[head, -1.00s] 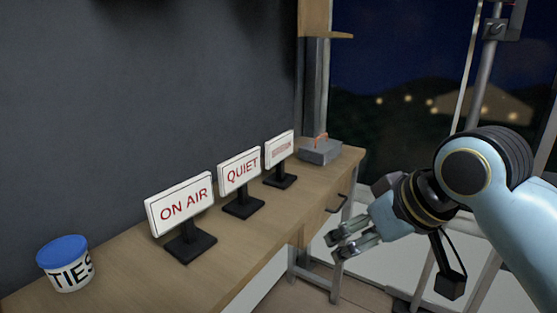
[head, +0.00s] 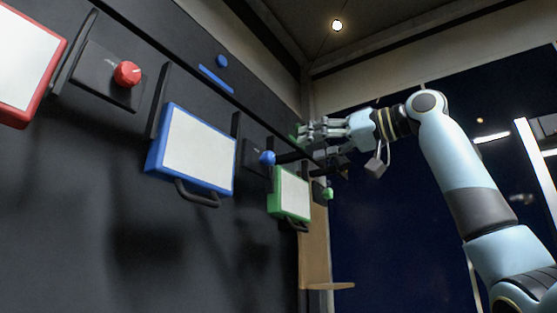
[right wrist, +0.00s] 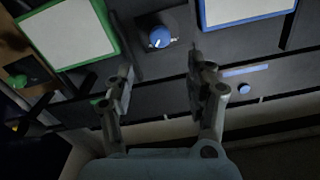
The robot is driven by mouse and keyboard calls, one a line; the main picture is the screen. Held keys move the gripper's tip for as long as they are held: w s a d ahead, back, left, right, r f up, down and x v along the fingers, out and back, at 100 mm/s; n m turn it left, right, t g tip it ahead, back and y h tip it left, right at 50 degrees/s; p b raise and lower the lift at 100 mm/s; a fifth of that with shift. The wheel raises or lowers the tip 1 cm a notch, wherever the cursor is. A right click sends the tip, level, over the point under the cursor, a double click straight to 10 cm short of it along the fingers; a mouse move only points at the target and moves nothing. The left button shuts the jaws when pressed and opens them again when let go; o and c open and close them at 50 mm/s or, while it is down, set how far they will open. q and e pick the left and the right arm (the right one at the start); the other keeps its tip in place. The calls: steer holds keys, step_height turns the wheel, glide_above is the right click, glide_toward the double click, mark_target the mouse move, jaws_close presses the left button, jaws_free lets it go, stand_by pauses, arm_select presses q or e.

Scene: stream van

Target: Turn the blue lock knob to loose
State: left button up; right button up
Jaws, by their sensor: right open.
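The blue lock knob (head: 267,158) sits on a dark plate on the wall, between the blue-framed panel (head: 198,152) and the green-framed panel (head: 291,194). My right gripper (head: 304,132) is open and empty, raised above and to the right of the knob. In the right wrist view the blue knob (right wrist: 160,37) shows beyond the gap between the open fingertips (right wrist: 160,66), not touching them. A pale mark shows on it, but its setting cannot be read. My left gripper is not in view.
A red knob (head: 127,74) and a red-framed panel (head: 28,65) are at the left. A green knob (head: 327,194) is right of the green panel. A blue strip (head: 215,80) and blue button (head: 222,61) are above the blue panel. Black handles project below the panels.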

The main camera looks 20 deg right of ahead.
mark_target(272, 157)
steer(key=p+x, duration=0.3)
steer(key=x, duration=0.6)
steer(key=shift+a, duration=0.15)
steer(key=shift+w+a+p, duration=0.2)
steer(key=shift+w+p, duration=0.1)
steer(key=shift+c, duration=0.4)
jaws_close()
